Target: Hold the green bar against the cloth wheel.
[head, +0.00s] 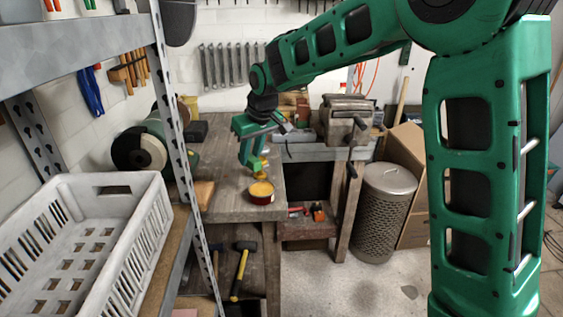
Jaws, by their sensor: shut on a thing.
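My gripper (257,164) points down over the front part of the workbench, just above a round tin. Its green fingers are shut on a small yellow thing (262,161), mostly hidden by the fingers. I cannot make out a green bar apart from the green of my gripper. The bench grinder (160,135) stands at the left back of the bench, with a pale wheel (152,153) facing me, which looks like the cloth wheel. It is partly behind the shelf post. My gripper is well to the right of the wheel, not touching it.
The tin (261,198) with yellow contents sits near the workbench's (231,205) right edge. A wooden block (203,193) lies left of it. A vise (346,118) stands behind right. The metal shelf post (180,135) and white crate (130,205) fill the left foreground.

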